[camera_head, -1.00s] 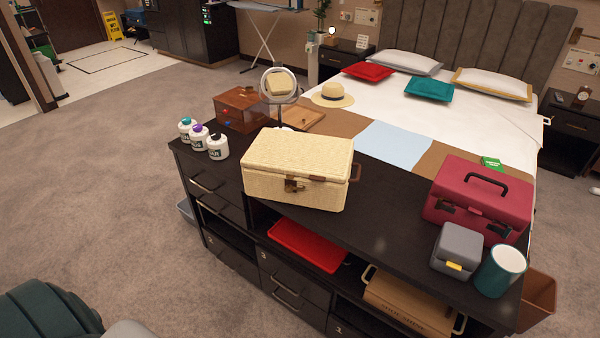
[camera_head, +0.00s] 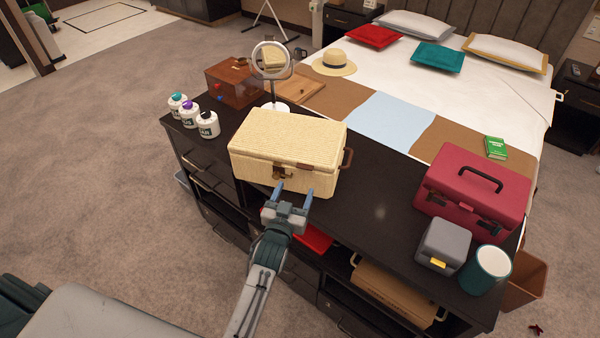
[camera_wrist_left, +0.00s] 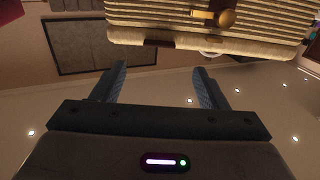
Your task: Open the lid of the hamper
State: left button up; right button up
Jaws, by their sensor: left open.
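The hamper (camera_head: 290,135) is a pale yellow woven box on the dark cabinet top. Its lid is shut, with a brass latch (camera_head: 282,173) on the front and a brown handle on the right side. My left gripper (camera_head: 294,191) is open and empty, its two fingers pointing at the lower front of the hamper, just below the latch. In the left wrist view, the hamper (camera_wrist_left: 200,32) fills the upper right, beyond the open fingers. I cannot tell whether the fingertips touch it. My right gripper is not in view.
A round mirror (camera_head: 271,60) and wooden box (camera_head: 232,82) stand behind the hamper, with bottles (camera_head: 208,125) at left. A red case (camera_head: 473,190), grey box (camera_head: 443,246) and teal cup (camera_head: 486,270) stand right. The cabinet top (camera_head: 375,205) between is clear.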

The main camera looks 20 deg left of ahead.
pick_arm(q)
jog(key=w+b, duration=0.1)
jog(key=w, duration=0.7)
jog(key=shift+w+f, duration=0.1)
jog(key=c, duration=1.4)
